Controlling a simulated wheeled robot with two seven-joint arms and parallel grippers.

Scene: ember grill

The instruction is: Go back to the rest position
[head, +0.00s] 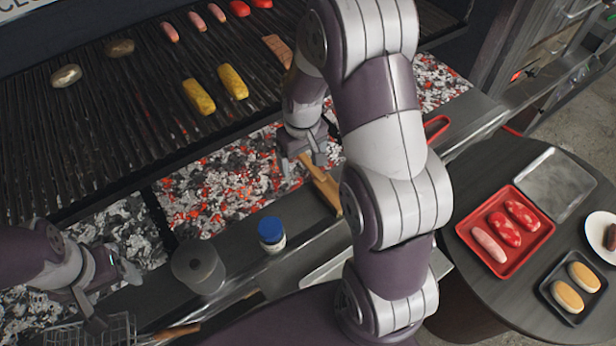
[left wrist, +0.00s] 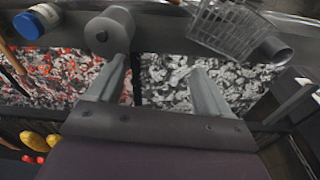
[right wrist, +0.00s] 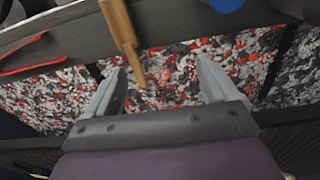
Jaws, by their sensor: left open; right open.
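My left gripper (head: 108,282) is at the lower left of the head view, over the ash-grey coals beside the metal canister. In the left wrist view its fingers (left wrist: 158,85) are spread with nothing between them. My right gripper (head: 307,158) hangs over the glowing coals in front of the grill grate. In the right wrist view its fingers (right wrist: 163,82) are apart and empty. A wooden handle (right wrist: 120,28) shows beyond them, and in the head view this wooden tool (head: 322,186) lies at the counter edge, close to the right gripper. My right arm hides part of the grate and counter.
The grate (head: 130,105) bears sausages, yellow pieces and potatoes. A blue-capped jar (head: 271,236) and a grey canister (head: 198,268) stand on the front ledge. A wire basket (head: 90,332) is at lower left. The round table has a red tray (head: 541,232) and a black tray (head: 569,319).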

